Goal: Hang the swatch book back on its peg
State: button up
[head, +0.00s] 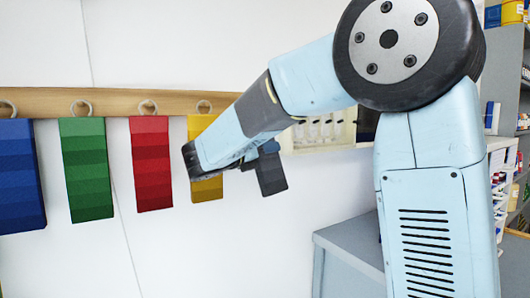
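Blue (17,178), green (86,170), red (151,163) and yellow (205,188) swatch books hang by rings along a wooden peg rail (120,101) on the wall in the head view. The yellow one is partly covered by my arm. My forearm reaches down and left in front of the rail. A dark grey, block-like piece (271,174) shows just right of my wrist, tilted and clear of the counter. I cannot tell whether it is part of my gripper or a dark swatch book. The fingertips cannot be made out. The pegs themselves are mostly hidden by the rings.
A grey counter (345,243) stands at the lower right, partly behind my arm. A pale rack with small items (322,130) is on the wall behind my arm. Stocked shelves (507,160) line the right edge. The wall below the hanging books is clear.

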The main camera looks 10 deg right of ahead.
jog(key=shift+o, duration=1.3)
jog(key=v, duration=1.4)
jog(key=s+d+f+m+g+y, duration=0.1)
jog(key=s+d+f+m+g, duration=0.1)
jog(key=s+d+m, duration=0.3)
jog(key=s+d+f+m+g+y, duration=0.1)
jog(key=d+f+m+g+y, duration=0.15)
jog(key=d, duration=0.55)
jog(key=s+d+f+m+g+y, duration=0.1)
jog(key=s+d+f+m+g, duration=0.15)
jog(key=d, duration=0.35)
jog(key=s+d+f+m+y, duration=0.2)
jog(key=s+f+m+y, duration=0.2)
jog(key=s+m, duration=0.3)
jog(key=s+d+f+m+t+y, duration=0.1)
jog(key=s+f+m+y, duration=0.3)
jog(key=m, duration=0.9)
jog(key=s+d+y, duration=0.1)
jog(key=s, duration=0.2)
jog(key=shift+s+t+y, duration=0.25)
jog(key=shift+t+y, duration=0.05)
jog(key=shift+y, duration=0.05)
jog(key=shift+f, duration=0.1)
